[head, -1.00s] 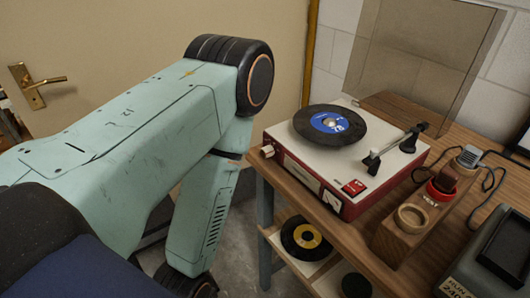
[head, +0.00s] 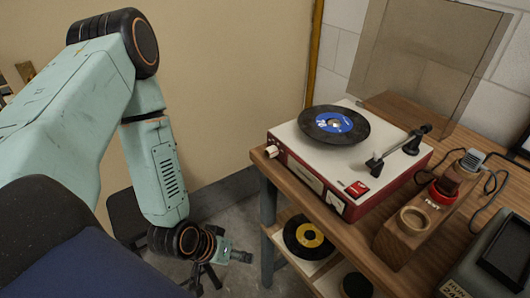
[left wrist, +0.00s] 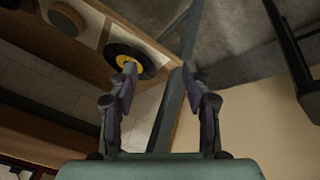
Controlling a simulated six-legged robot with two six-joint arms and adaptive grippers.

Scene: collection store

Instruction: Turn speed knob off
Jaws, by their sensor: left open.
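A red and white record player (head: 350,155) stands on a wooden bench, with a black record (head: 334,125) with a blue label on it. A small pale knob (head: 272,151) sticks out at its front left corner; its exact setting is too small to tell. My left gripper (head: 222,268) hangs low, to the left of the bench and below the knob, apart from both. In the left wrist view its two fingers (left wrist: 160,75) are spread with nothing between them. My right gripper is not in view.
The wooden bench (head: 352,238) has a lower shelf holding a record with a yellow label (head: 307,238). A wooden holder (head: 398,238) with a red-ringed item and a grey device (head: 500,255) stand at the right. A clear lid (head: 425,60) rises behind the player. Floor left of the bench is partly free.

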